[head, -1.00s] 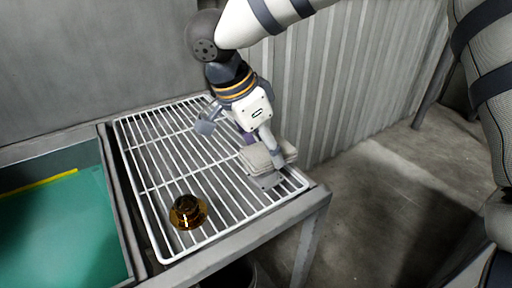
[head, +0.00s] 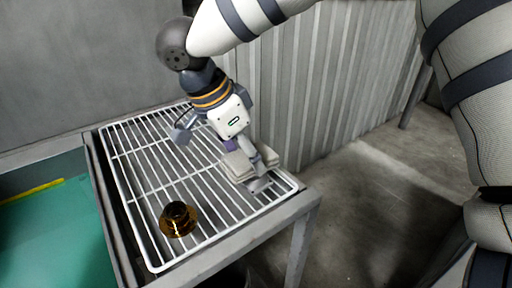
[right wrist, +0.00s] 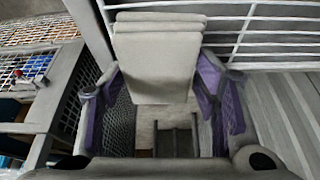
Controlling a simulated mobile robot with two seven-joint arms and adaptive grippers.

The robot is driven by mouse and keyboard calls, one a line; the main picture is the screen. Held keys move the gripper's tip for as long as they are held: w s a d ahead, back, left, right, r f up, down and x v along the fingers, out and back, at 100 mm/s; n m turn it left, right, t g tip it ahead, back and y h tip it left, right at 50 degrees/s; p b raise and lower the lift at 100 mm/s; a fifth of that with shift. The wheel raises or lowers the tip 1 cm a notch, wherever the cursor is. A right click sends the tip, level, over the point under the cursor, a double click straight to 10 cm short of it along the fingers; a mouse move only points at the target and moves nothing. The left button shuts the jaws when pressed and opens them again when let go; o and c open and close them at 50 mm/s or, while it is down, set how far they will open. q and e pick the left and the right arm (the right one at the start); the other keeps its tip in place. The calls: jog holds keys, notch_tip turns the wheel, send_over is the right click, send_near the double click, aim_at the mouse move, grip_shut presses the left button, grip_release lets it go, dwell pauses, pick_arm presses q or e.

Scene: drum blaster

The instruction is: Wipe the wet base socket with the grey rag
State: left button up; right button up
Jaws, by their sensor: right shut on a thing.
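The base socket (head: 178,222) is a small amber-brown glossy piece with a dark round opening on top. It stands upright on the white wire rack, near its front left. My right gripper (head: 252,168) is shut on the folded grey rag (head: 236,166), over the right end of the rack. The rag is to the right of the socket and apart from it. In the right wrist view the layered rag (right wrist: 158,62) lies between the purple-sided fingers. I cannot tell whether the rag touches the rack. My left gripper is not in view.
The white wire rack (head: 150,189) sits in a grey metal frame (head: 232,246). A teal-floored basin (head: 60,235) with a yellow strip (head: 32,191) lies to the left. A corrugated wall (head: 330,90) stands behind. The rack around the socket is clear.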

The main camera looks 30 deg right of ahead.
aim_at(262, 150)
jog(key=shift+a, duration=0.5)
jog(key=shift+d, duration=2.25)
jog(key=shift+a, duration=0.1)
jog(key=shift+a, duration=2.15)
jog(key=shift+d, duration=0.15)
